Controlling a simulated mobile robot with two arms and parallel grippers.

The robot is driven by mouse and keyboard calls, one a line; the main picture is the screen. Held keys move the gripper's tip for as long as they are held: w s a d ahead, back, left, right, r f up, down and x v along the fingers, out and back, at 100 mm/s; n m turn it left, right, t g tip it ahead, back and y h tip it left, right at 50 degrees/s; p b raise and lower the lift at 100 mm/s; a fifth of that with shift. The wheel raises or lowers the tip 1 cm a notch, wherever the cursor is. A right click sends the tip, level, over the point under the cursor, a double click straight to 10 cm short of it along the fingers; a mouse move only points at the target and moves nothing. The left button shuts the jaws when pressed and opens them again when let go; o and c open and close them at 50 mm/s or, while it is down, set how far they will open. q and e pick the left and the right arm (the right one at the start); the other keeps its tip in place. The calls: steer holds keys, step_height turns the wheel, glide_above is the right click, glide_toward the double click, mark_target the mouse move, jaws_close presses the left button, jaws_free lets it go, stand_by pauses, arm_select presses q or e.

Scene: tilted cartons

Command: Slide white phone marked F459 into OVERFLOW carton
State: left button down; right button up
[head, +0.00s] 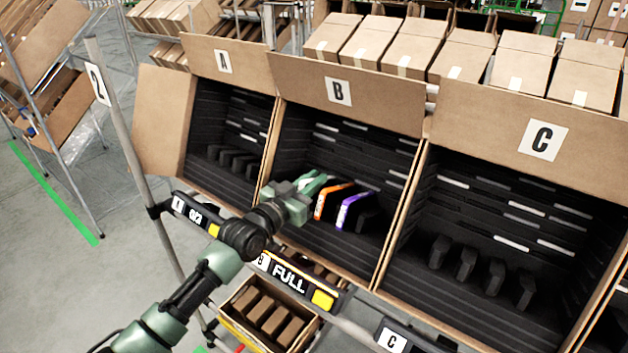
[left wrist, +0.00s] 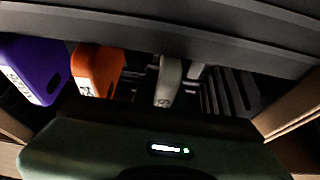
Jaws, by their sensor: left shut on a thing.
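My left gripper (head: 312,184) reaches into carton B (head: 268,190), left of an orange phone (head: 327,200) and a purple phone (head: 352,210). It is shut on a pale, narrow thing (left wrist: 168,82), which looks like the white phone edge-on in the left wrist view; its mark is not readable. In that view the orange phone (left wrist: 97,68) and purple phone (left wrist: 35,68) stand at left. Fingers and phone are mostly hidden in the head view. No OVERFLOW wording is readable. My right gripper is not in view.
Carton A (head: 160,115) and carton C (head: 485,100) stand tilted on either side, with dark slotted insides. Below, a FULL sign (head: 289,281) hangs on the rail above a small carton (head: 240,335) with brown packs. A post (head: 125,135) stands left of the arm.

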mark_target(302, 181)
arm_select(q)
steer(key=shift+s+a+r+p, duration=0.7)
steer(key=shift+s+r+p, duration=0.15)
steer(key=shift+p, duration=0.45)
steer(key=shift+s+a+r+p, duration=0.7)
steer(key=shift+s+p, duration=0.2)
steer(key=shift+p, duration=0.35)
steer(key=s+a+r+p, duration=0.5)
steer(key=s+p, duration=0.2)
steer(key=p, duration=0.1)
steer(key=shift+s+a+r, duration=0.15)
steer(key=shift+s+a, duration=0.05)
steer(key=shift+s, duration=0.15)
steer(key=shift+d, duration=0.1)
